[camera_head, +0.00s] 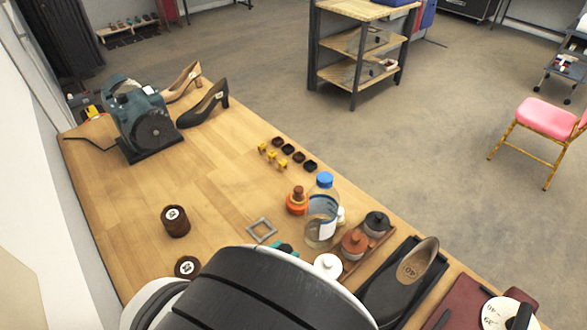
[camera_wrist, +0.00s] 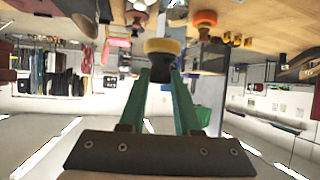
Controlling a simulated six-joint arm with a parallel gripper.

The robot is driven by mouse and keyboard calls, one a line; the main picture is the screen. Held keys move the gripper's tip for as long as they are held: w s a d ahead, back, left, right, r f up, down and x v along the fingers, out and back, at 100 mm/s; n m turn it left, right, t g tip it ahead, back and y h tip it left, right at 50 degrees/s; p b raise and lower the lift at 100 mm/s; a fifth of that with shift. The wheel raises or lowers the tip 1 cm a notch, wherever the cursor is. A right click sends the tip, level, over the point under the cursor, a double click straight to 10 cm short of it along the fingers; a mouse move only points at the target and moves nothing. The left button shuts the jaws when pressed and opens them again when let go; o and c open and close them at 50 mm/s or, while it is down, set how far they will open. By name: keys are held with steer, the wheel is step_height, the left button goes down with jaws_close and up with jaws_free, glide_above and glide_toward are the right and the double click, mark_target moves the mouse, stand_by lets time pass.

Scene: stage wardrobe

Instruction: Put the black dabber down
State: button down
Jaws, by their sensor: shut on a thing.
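My gripper (camera_wrist: 162,80) has its two green fingers closed on the black dabber (camera_wrist: 158,72), whose dark body sits between the fingertips with a pale yellow pad at its end. In the head view my arm hides most of the gripper and the dabber; only a bit of teal finger (camera_head: 284,248) shows. It lies by a grey square frame (camera_head: 262,230) on the wooden table (camera_head: 225,190). I cannot tell whether the dabber touches the table.
A clear bottle with a blue cap (camera_head: 322,212) and an orange bottle (camera_head: 297,202) stand close by. A wooden tray (camera_head: 371,248) holds black, brown and white lidded pots. A dark shoe (camera_head: 400,285) lies to the right. Brown spools (camera_head: 175,221) stand left; the table's left middle is clear.

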steer(key=f, duration=1.6)
steer(key=shift+s, duration=0.35)
steer(key=shift+f, duration=0.1)
steer(key=c, duration=0.6)
jaws_free()
